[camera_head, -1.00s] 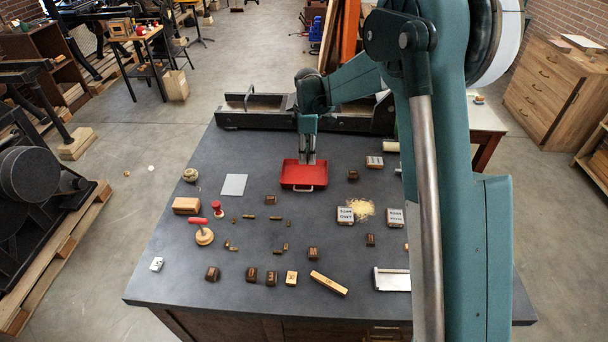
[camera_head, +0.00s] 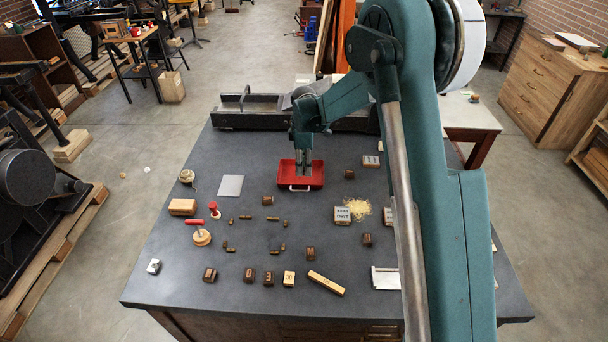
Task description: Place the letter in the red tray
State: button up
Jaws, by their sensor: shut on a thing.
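The red tray (camera_head: 316,180) is a shallow open box with a pale handle on its near side, on the far middle part of the dark worktop. My gripper (camera_head: 303,174) points down with its fingertips over the inside of the tray. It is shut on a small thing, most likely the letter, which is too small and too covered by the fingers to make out. I cannot tell whether the fingertips or the held thing touch the tray floor. The rest of the tray floor in view looks empty.
Small brown blocks (camera_head: 267,200) lie scattered over the worktop (camera_head: 200,240). A grey sheet (camera_head: 230,186) lies left of the tray. A long dark machine (camera_head: 240,115) lies behind the tray.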

jog(key=shift+f, duration=0.1)
jog(key=shift+f, duration=1.8)
jog(key=shift+f, duration=0.15)
jog(key=o, duration=0.7)
jog(key=shift+r, duration=0.2)
notch_tip(320, 180, up, 12)
